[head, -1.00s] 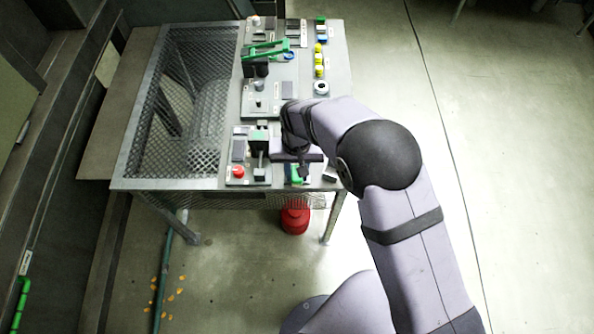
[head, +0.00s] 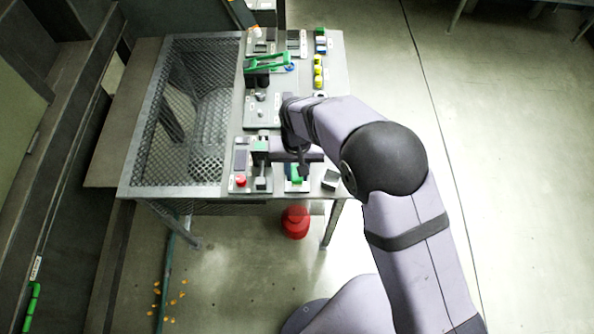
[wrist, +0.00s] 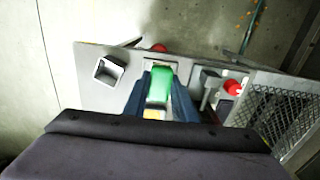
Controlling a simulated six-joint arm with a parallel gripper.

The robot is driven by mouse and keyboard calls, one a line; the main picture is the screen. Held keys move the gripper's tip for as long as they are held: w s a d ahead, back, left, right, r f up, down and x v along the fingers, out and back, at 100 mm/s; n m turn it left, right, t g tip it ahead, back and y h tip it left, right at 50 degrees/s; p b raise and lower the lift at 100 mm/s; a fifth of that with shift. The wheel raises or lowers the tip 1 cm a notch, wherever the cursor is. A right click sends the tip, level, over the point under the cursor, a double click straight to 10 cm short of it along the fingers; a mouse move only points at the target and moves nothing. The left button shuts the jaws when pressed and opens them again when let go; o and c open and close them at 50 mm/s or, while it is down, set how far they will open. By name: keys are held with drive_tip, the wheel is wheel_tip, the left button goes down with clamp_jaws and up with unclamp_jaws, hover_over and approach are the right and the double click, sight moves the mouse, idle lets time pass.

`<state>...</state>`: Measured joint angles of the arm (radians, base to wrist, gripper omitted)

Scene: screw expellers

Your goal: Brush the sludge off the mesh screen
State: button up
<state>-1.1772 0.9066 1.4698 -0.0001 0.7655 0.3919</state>
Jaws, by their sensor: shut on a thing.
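My gripper (wrist: 160,95) is over the near right part of the bench, with its two dark blue fingers on either side of a green piece (wrist: 159,83). It is shut on this green piece, which looks like a handle; I cannot tell whether it is a brush. A small yellow part (wrist: 154,113) shows below it between the fingers. In the head view the green piece (head: 297,172) shows just below my gripper, over a small grey plate. A large wire mesh (head: 205,115) fills the left of the bench; it also shows in the wrist view (wrist: 272,118). I see no clear sludge.
Beside the gripper is a panel with a red button (head: 241,181) and a lever. A square grey cup (wrist: 108,69) stands at the bench corner. A green clamp-like frame (head: 268,62) and several yellow knobs lie farther back. A red canister (head: 295,222) stands on the floor.

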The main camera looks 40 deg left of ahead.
drive_tip(key=shift+r+p, duration=1.1)
drive_tip(key=shift+r, duration=0.45)
